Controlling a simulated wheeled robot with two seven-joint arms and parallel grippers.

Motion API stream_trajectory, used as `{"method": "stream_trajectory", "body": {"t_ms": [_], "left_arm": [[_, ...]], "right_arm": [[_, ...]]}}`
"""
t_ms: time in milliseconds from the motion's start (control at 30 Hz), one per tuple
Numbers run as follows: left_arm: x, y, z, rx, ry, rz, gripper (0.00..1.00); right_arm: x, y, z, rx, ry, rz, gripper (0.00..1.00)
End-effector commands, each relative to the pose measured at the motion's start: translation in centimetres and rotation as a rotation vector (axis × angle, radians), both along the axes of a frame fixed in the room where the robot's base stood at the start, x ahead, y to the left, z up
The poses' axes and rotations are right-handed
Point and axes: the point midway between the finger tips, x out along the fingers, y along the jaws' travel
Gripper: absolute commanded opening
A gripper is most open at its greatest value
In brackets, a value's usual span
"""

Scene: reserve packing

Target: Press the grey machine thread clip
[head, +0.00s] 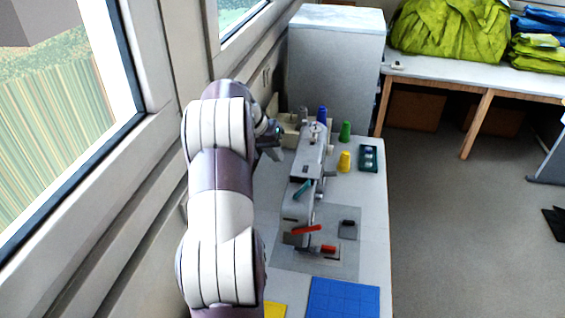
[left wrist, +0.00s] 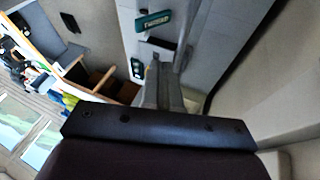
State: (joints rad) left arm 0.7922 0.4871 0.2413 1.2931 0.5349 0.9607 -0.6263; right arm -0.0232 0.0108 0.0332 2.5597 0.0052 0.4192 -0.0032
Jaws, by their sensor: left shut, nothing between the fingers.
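The grey sewing machine (head: 305,168) stands on the white table. I cannot tell for sure which part is the thread clip. In the left wrist view a green label (left wrist: 153,20), seemingly reading "THREAD", sits on a pale surface beyond my fingers. My left gripper (head: 274,152) is shut and empty, just left of the machine's far part; its fingers also show in the left wrist view (left wrist: 165,85). My right gripper is out of view.
Thread cones, blue (head: 322,114), green (head: 346,131) and yellow (head: 344,161), stand behind and right of the machine, near a dark green tray (head: 368,158). A blue mat (head: 343,299) lies at the front. The wall and windows are close on the left.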

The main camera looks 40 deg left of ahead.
Motion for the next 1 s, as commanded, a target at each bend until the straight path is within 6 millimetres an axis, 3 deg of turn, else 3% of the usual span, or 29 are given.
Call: {"method": "stream_trajectory", "body": {"t_ms": [33, 100, 167, 333, 600, 1000], "left_arm": [[0.5, -0.2, -1.9, -0.001, 0.000, -0.002, 0.00], [1.2, -0.5, -3.3, 0.001, -0.001, -0.003, 0.00], [1.7, -0.6, -3.5, -0.002, 0.002, -0.001, 0.00], [3.3, -1.2, -6.3, -0.003, 0.003, -0.001, 0.00], [4.8, -3.8, -8.3, -0.002, 0.001, 0.000, 0.00], [5.0, -4.2, -8.8, 0.001, 0.000, 0.000, 0.00]], "right_arm": [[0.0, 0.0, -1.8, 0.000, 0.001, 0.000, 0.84], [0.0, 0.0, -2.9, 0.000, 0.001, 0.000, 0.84], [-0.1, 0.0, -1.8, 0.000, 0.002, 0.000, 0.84], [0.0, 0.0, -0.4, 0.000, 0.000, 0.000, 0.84], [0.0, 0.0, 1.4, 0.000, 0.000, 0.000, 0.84], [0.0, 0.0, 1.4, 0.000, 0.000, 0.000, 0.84]]}}
